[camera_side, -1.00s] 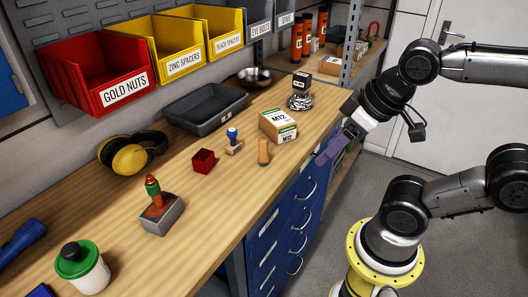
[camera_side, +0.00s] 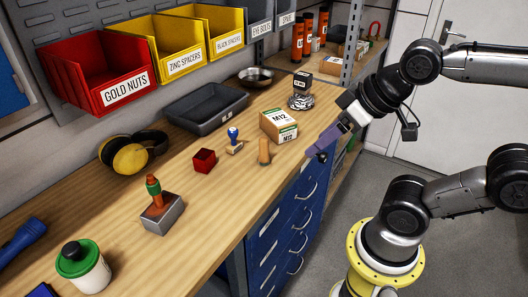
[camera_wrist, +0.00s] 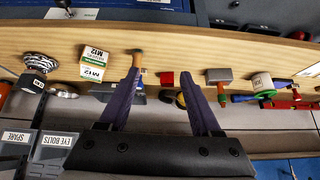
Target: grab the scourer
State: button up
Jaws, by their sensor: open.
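The scourer looks to be the silvery, coiled metal-wool pad (camera_side: 300,102) near the far end of the bench. A small black box with a white label (camera_side: 302,82) stands on it or just behind it; I cannot tell which. In the wrist view the scourer (camera_wrist: 40,62) is at the far left, with the box (camera_wrist: 30,82) against it. My gripper (camera_side: 314,156) has purple fingers and is near the bench's front edge, nearer the side camera than the scourer and apart from it. In the wrist view my gripper (camera_wrist: 160,72) is open, with nothing held between its fingers.
A cardboard M12 box (camera_side: 279,126) and a wooden peg (camera_side: 264,151) stand close to my gripper. A red cube (camera_side: 203,161), a blue-topped stamp (camera_side: 233,137) and a grey tray (camera_side: 208,110) are farther left. A metal bowl (camera_side: 256,77) sits behind the scourer. Labelled bins (camera_side: 180,47) hang above.

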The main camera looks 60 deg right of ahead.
jog(key=w+a+r+m+t, duration=0.1)
jog(key=w+r+t, duration=0.2)
jog(key=w, duration=0.2)
jog(key=w+r+m+t, duration=0.2)
jog(key=w+r+t, duration=0.1)
jog(key=w, duration=0.3)
jog(key=m+t+h, duration=0.3)
jog(key=m+h, duration=0.3)
jog(key=m, duration=0.1)
send_over(266, 150)
jog(key=w+a, duration=0.2)
notch_tip(266, 150, down, 4)
jog(key=s+f+n+h, duration=0.1)
jog(key=s+f, duration=0.1)
jog(key=f, duration=0.3)
jog(key=s+f+n, duration=0.2)
jog(key=s+f, duration=0.1)
jog(key=f, duration=0.2)
jog(key=s+f+n+h, duration=0.1)
jog(key=s+f, duration=0.2)
jog(key=f, duration=0.2)
jog(key=shift+n+h, duration=0.3)
jog(key=shift+w+a+f, duration=0.1)
jog(key=shift+w+a, duration=0.05)
jog(key=shift+a, duration=0.15)
jog(key=shift+x, duration=3.7)
jog(key=shift+w+a, duration=0.1)
jog(key=shift+a, duration=0.05)
